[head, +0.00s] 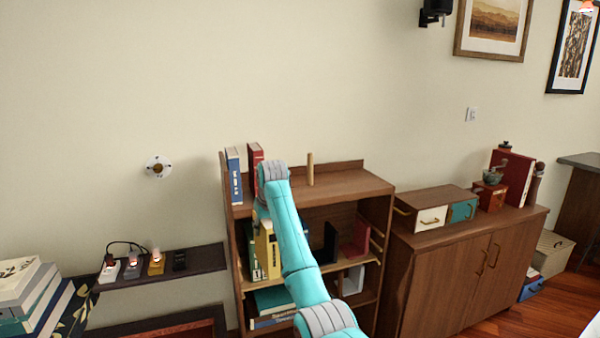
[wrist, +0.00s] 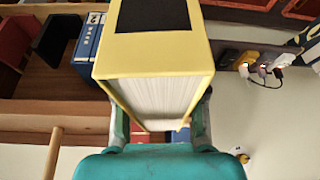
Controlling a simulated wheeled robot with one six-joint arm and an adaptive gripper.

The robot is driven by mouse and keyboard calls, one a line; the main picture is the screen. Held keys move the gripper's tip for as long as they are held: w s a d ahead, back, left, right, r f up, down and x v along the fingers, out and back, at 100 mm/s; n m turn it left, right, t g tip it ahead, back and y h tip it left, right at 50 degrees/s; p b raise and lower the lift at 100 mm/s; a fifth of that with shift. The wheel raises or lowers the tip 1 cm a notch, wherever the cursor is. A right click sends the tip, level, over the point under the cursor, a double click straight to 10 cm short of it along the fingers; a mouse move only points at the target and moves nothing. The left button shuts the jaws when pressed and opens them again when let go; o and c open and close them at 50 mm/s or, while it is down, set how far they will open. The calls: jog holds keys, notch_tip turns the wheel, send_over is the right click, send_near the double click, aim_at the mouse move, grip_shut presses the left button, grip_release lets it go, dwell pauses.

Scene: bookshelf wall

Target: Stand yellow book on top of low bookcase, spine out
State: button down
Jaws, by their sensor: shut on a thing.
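The yellow book (wrist: 155,60) fills the middle of the wrist view, with a dark patch on its cover and its white page edges facing the camera. My gripper (wrist: 160,125) is shut on it, one finger on each side. In the head view the yellow book (head: 266,248) shows left of my arm, in front of the low bookcase's upper opening. My gripper's fingers are hidden there. The low bookcase (head: 350,183) has a brown wooden top. A blue book (head: 234,175) and a red book (head: 255,160) stand upright at its left end.
A wooden peg (head: 310,168) stands on the bookcase top, right of the books. Bare top lies right of the peg. The shelves hold books and a red bookend (head: 357,240). A wall ledge (head: 200,262) with plugs is left; a cabinet (head: 450,280) is right.

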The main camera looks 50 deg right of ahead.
jog(key=s+d+r, duration=0.2)
jog(key=d+r, duration=0.3)
jog(key=r, duration=0.3)
jog(key=s+d+r+m, duration=0.1)
jog(key=s+d+r, duration=0.2)
jog(key=d+r, duration=0.3)
notch_tip(320, 180, up, 4)
jog(key=shift+f, duration=0.2)
jog(key=shift+s, duration=0.1)
